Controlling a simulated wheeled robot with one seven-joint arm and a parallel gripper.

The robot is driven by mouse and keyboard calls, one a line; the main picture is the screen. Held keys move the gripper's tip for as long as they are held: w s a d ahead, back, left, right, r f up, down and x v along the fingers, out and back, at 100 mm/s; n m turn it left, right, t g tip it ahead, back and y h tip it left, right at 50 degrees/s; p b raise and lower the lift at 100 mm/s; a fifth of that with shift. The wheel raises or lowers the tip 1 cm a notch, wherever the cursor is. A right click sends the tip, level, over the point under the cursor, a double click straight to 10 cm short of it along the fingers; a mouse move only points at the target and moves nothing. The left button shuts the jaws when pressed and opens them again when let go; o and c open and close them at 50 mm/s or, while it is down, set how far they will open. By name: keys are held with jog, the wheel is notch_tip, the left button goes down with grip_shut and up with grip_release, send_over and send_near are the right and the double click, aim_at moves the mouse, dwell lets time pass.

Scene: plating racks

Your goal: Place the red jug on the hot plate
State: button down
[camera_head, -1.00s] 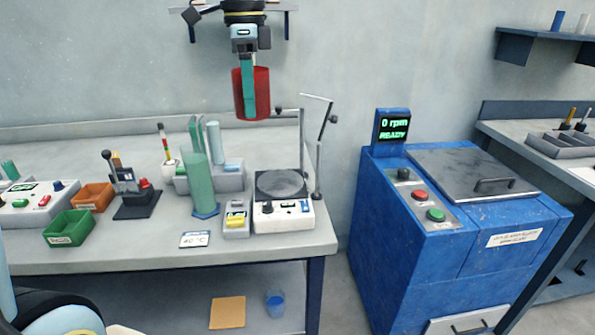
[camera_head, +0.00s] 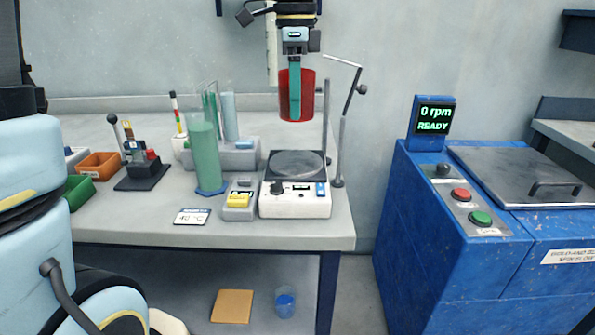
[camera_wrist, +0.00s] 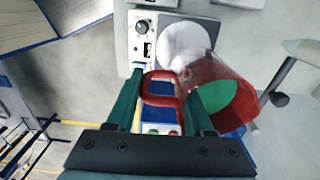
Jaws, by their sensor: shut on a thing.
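The red jug (camera_head: 309,96) hangs upright in the air above the hot plate in the head view. My gripper (camera_head: 294,100) is shut on it; the wrist view shows the jug's red handle (camera_wrist: 160,88) between the two green fingers. The jug (camera_wrist: 212,80) is see-through there, with a green area visible inside. The hot plate (camera_head: 295,202) is a white box with a round grey top plate (camera_head: 297,164), bare and below the jug. The hot plate also shows in the wrist view (camera_wrist: 143,45), its round top partly behind the jug.
A stand with a rod and clamp (camera_head: 340,150) rises beside the hot plate's right edge. A tall green cylinder (camera_head: 204,155) and a small grey box with a yellow part (camera_head: 239,202) stand to its left. A blue machine (camera_head: 440,240) stands to the right, past a gap.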

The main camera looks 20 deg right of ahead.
notch_tip(320, 180, down, 10)
jog(key=shift+f+p, duration=0.1)
jog(key=shift+p, duration=0.35)
jog(key=shift+c, duration=1.4)
grip_release()
jog(key=shift+f, duration=0.1)
notch_tip(320, 180, up, 12)
jog(key=shift+r+b, duration=0.1)
jog(key=shift+b, duration=0.45)
